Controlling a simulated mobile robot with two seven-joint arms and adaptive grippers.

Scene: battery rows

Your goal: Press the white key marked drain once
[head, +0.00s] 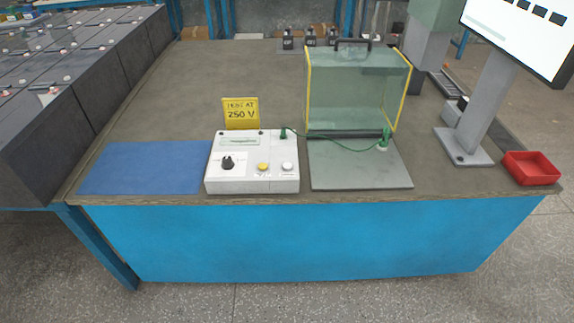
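A white tester box (253,163) stands near the front edge of the bench, with a black rotary knob (228,163) at its left. A white round key (287,167) sits at the right of its face, and a yellow key (263,167) is just left of it. The small labels under the keys are too small to read, so I cannot read "drain". A yellow sign (240,113) reading "TEST AT 250 V" stands behind the box. Neither of my grippers is in view.
A glass box with yellow edges (357,90) stands behind a grey plate (360,175), right of the tester. A green lead (340,143) runs between tester and plate. A blue mat (146,167) lies left. A red tray (531,168) and a screen stand (475,115) are at right.

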